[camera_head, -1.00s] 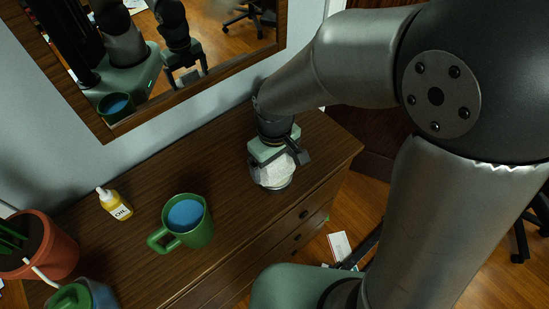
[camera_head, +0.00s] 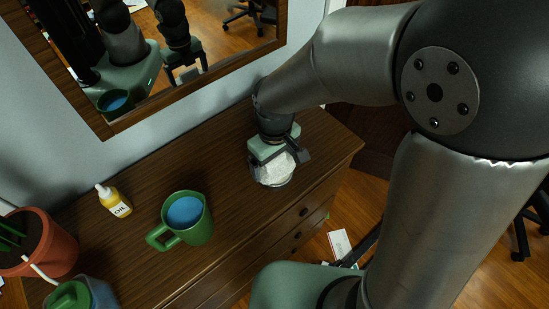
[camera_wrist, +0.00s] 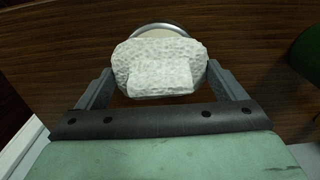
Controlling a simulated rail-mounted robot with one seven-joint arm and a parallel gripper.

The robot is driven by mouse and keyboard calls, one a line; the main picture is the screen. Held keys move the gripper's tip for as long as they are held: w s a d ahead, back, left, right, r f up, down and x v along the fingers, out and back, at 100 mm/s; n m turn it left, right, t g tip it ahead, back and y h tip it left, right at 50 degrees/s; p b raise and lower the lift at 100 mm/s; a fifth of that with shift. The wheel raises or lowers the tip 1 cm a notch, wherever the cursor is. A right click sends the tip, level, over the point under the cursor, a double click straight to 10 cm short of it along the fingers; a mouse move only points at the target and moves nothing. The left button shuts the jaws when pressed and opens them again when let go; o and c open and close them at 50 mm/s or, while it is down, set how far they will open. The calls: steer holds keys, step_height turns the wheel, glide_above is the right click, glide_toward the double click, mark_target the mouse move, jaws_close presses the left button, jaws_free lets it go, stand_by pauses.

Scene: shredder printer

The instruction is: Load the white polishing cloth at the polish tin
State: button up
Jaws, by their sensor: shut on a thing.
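The white, textured polishing cloth (camera_head: 274,169) is held between the fingers of my gripper (camera_head: 279,159) near the right end of the dresser. In the wrist view, the cloth (camera_wrist: 160,66) is a bulky folded pad between the two fingers. The round polish tin (camera_wrist: 160,27) shows as a metal rim and pale inside just beyond the cloth's far edge. In the head view, only part of the tin's rim (camera_head: 277,185) shows below the cloth. The cloth hides most of the tin, and I cannot tell whether they touch.
A green mug (camera_head: 194,226) with blue inside stands left of the gripper on the wooden dresser (camera_head: 120,250). A yellow oil bottle (camera_head: 117,204) and a terracotta pot (camera_head: 48,248) are further left. A mirror (camera_head: 190,55) is on the wall behind. Dresser top between mug and gripper is clear.

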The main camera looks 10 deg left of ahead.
steer(key=shift+f+b, duration=0.35)
steer(key=shift+f, duration=0.15)
stand_by(1.2)
steer(key=shift+r, duration=0.1)
steer(key=shift+r+p, duration=2.65)
steer(key=shift+r, duration=0.85)
